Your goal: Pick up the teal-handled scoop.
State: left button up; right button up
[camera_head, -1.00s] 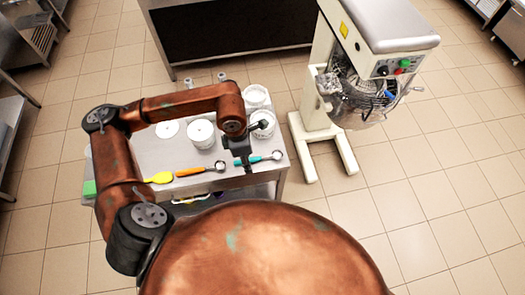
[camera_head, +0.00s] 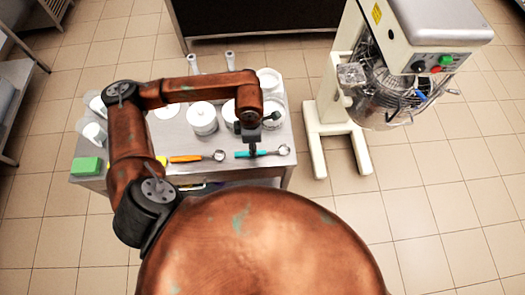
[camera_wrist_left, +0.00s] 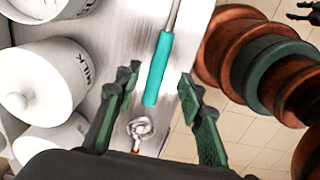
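The teal-handled scoop (camera_head: 242,154) lies on the metal cart top near its front edge, with its round metal bowl to the right. My left gripper (camera_head: 252,148) points down at the handle from above. In the left wrist view, the left gripper (camera_wrist_left: 160,75) is open. The teal handle (camera_wrist_left: 158,70) shows in the gap between its two fingers, and I see no finger closed on it. The metal shaft runs toward the top of that view. Dark finger-like shapes at the top right of the wrist view may be my right gripper (camera_wrist_left: 304,15); their state is unclear.
An orange-handled scoop (camera_head: 185,158) lies just left of the teal one. White lidded tubs (camera_head: 202,118) stand behind. A green block (camera_head: 86,166) sits at the cart's left. A mixer (camera_head: 400,65) stands right, with floor between it and the cart.

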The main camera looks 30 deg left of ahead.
aim_at(261, 153)
pick_arm(q)
notch_tip(261, 153, down, 5)
dwell(0.3)
jog(key=shift+c, duration=0.7)
grip_shut()
jog(key=shift+w, duration=0.1)
